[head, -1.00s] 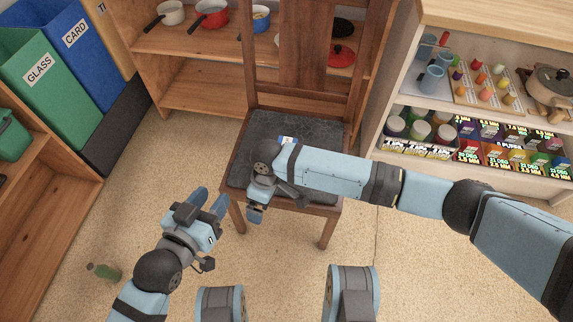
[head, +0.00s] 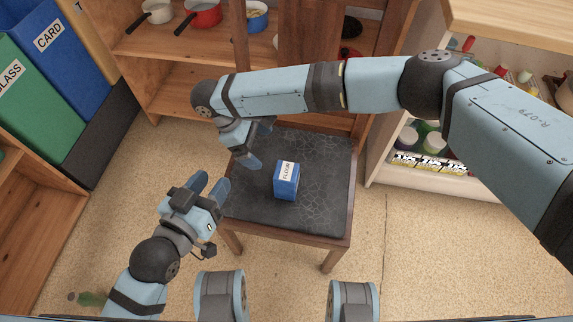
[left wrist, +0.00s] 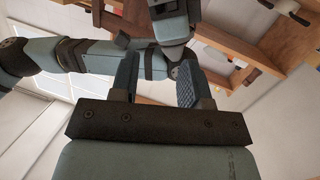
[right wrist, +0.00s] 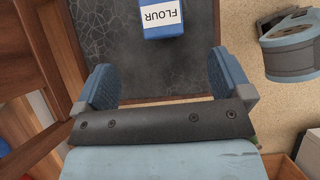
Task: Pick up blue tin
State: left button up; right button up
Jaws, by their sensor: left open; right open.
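My left gripper (head: 209,187) is open and empty, left of the seat's front corner. The left wrist view does not show the tin.
The chair's backrest (head: 305,60) rises behind the seat, with my right arm crossing in front of it. A wooden shelf with pots (head: 202,14) is behind. A white shelf (head: 440,175) stands right, blue (head: 65,75) and green (head: 35,125) bins left. A green bottle (head: 90,298) lies on the floor.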

aim_at(283, 170)
jog(key=b+x, duration=0.2)
jog(key=x, duration=0.6)
jog(key=shift+s+d+f, duration=0.1)
jog(key=shift+s, duration=0.05)
jog(key=shift+d+f, duration=0.15)
jog(key=shift+f, duration=0.2)
jog(key=b+x, duration=0.2)
jog(key=x, duration=0.1)
jog(key=shift+f, duration=0.3)
jog(key=shift+d+f, duration=0.3)
pick_arm(q)
notch_tip(283, 170, up, 7)
jog(key=d+t+h, duration=0.2)
jog(key=t, duration=0.1)
jog(key=shift+s+d+h, duration=0.2)
jog(key=shift+d+h, duration=0.1)
jog(key=shift+h, duration=0.1)
jog(key=shift+f, duration=0.1)
pick_arm(e)
jog(key=c, duration=1.3)
jog(key=shift+r, duration=0.1)
